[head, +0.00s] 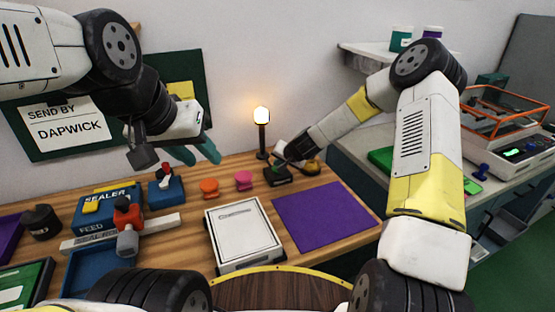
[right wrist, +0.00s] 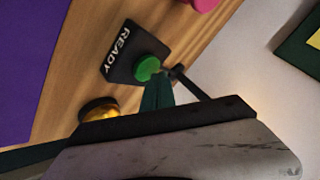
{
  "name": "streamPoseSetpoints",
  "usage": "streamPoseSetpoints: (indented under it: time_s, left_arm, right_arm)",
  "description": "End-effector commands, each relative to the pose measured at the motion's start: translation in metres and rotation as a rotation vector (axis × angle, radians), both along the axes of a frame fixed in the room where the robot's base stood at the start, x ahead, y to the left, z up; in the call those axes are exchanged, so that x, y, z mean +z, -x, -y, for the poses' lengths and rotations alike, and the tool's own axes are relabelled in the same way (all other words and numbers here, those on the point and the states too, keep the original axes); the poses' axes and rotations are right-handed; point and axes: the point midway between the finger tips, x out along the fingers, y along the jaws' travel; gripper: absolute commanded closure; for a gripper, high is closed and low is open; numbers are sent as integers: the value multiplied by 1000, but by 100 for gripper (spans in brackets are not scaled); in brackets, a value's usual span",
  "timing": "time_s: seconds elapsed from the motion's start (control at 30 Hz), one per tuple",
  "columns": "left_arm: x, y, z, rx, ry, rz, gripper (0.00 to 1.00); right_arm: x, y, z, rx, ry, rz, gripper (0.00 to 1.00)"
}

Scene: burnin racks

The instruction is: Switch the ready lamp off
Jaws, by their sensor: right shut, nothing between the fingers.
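The ready lamp (head: 261,115) stands at the back of the wooden table on a dark post, and its bulb glows. Its black switch box (head: 279,176) is in front of the post. In the right wrist view the box (right wrist: 122,58) reads READY and carries a round green button (right wrist: 149,67). My right gripper (head: 285,164) is shut and empty at the box. Its teal fingertips (right wrist: 157,88) are right beside the button; I cannot tell whether they touch. My left gripper (head: 197,153) is raised over the table's back left, its teal fingers apart and empty.
A gold bell-like dome (right wrist: 98,108) is close beside my right gripper. A purple mat (head: 325,217), a white tray (head: 240,236), pink (head: 243,180) and orange (head: 209,187) pieces and a blue sealer (head: 105,205) occupy the table.

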Motion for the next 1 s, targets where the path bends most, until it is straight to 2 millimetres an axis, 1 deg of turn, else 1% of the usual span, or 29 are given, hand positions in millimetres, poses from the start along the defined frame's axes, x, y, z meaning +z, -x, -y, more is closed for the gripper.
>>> streamPoseSetpoints:
  time_s: [0.7,0.87,1.0]
  left_arm:
    - [0,0,0,0,0,0,64]
    - [0,0,0,0,0,0,64]
    - [0,0,0,0,0,0,64]
  right_arm:
    - [-9,0,0,-1,0,-2,100]
    - [-8,0,0,-1,0,-1,100]
    - [-4,0,0,-1,1,0,100]
